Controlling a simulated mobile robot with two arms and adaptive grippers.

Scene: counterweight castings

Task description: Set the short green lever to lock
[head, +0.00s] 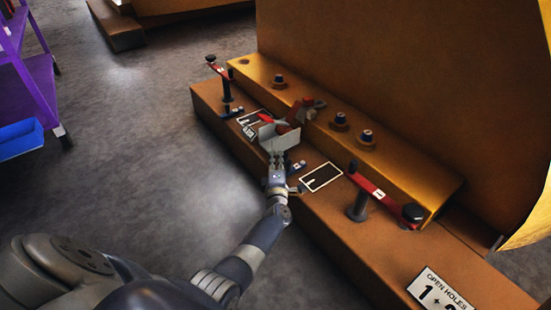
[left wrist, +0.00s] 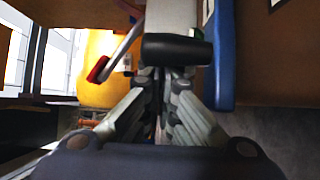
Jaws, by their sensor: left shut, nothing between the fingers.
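My left gripper (head: 277,160) reaches over the front ledge of the orange casting, close to a grey bracket-like part (head: 279,137) with red behind it. In the left wrist view the gripper (left wrist: 164,76) is shut and empty. A black cylindrical grip (left wrist: 177,50) lies across just beyond its fingertips; I cannot tell whether they touch. A tiny green patch (left wrist: 196,33) shows beyond that grip. I cannot make out the short green lever as a whole or its setting; the gripper and grey part may hide it. My right gripper is out of view.
Red levers with black knobs stand at the ledge's far left (head: 219,70) and right (head: 380,195). Several bolts sit on the upper step. A white-framed label (head: 321,177) lies right of my gripper. A purple cart (head: 35,75) stands left; the floor between is clear.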

